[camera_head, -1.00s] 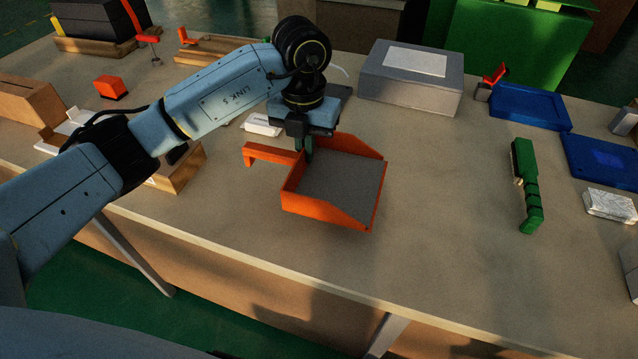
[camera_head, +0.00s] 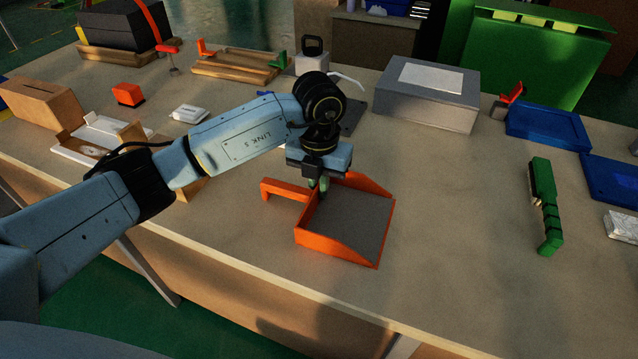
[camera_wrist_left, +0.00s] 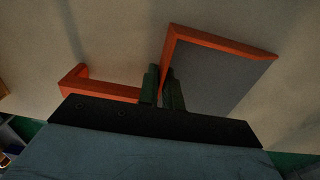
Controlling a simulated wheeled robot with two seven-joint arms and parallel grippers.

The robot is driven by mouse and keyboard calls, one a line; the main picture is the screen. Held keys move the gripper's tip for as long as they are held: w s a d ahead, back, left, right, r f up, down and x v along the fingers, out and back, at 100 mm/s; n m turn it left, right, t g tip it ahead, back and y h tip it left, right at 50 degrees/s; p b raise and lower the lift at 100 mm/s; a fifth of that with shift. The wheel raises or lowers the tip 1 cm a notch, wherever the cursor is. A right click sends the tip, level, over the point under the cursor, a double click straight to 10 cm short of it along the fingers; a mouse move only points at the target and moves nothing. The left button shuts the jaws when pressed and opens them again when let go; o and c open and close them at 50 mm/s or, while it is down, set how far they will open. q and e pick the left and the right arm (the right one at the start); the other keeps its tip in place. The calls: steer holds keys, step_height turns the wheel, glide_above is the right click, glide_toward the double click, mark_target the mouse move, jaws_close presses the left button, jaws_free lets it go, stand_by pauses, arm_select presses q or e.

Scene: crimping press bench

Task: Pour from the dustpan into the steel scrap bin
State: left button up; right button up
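The orange dustpan (camera_head: 352,222) with a grey floor is near the front of the bench, its handle (camera_head: 284,189) pointing left and its mouth to the right. No separate pieces can be made out on its floor. My left gripper (camera_head: 319,186) is at the pan's rear wall, beside the handle. In the left wrist view its green fingers (camera_wrist_left: 163,88) stand close on either side of that orange wall (camera_wrist_left: 168,48), gripping it. I cannot tell how far the pan is above the bench. I cannot identify the steel scrap bin for sure. My right gripper is not in view.
A grey box (camera_head: 450,110) stands behind the pan, blue trays (camera_head: 548,126) and a green brush (camera_head: 544,205) to the right. Cartons (camera_head: 45,103) and a wooden rack (camera_head: 235,72) are left. A large green container (camera_head: 530,55) stands behind the bench.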

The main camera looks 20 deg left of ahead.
arm_select(q)
steer(key=o, duration=0.3)
steer(key=shift+o, duration=0.2)
